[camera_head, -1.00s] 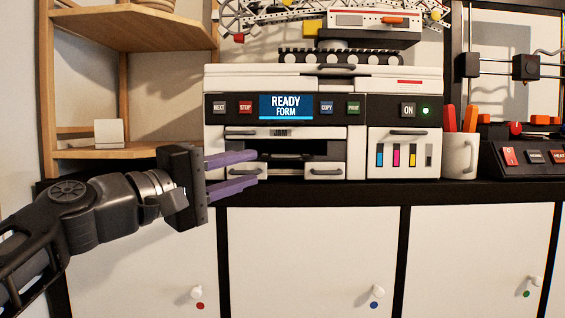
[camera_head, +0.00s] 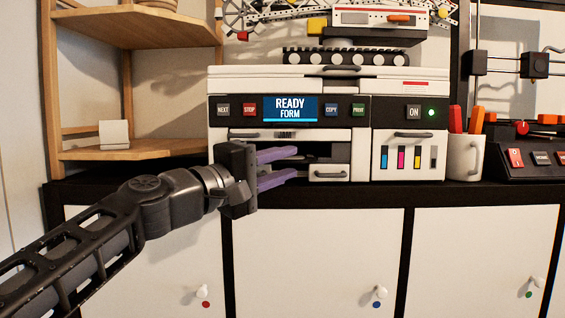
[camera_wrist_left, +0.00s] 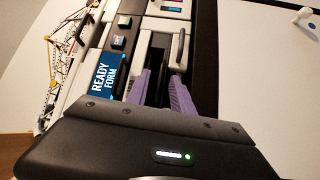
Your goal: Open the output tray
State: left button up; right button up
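The white and black printer (camera_head: 390,88) stands on the counter, with a display reading READY FORM. Below its buttons is a dark output opening (camera_head: 320,151). A white drawer front with a grey handle (camera_head: 329,175) lies low in it; which part is the output tray is not labelled. My left gripper (camera_head: 301,163) is open and empty, its purple fingers spread one above the other in front of the opening's left part. In the left wrist view, the fingers (camera_wrist_left: 160,75) reach toward the dark opening, and the grey handle (camera_wrist_left: 181,45) lies beyond the fingertips. My right gripper is out of view.
A mug with orange-handled items (camera_head: 463,155) stands right of the printer. A wooden shelf (camera_head: 135,150) is at the left. Model machinery (camera_head: 350,57) sits on top of the printer. White cabinet doors (camera_head: 320,260) lie below the black counter edge.

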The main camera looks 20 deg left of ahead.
pick_arm(q)
jog(key=shift+c, duration=0.5)
grip_shut()
dwell(0.8)
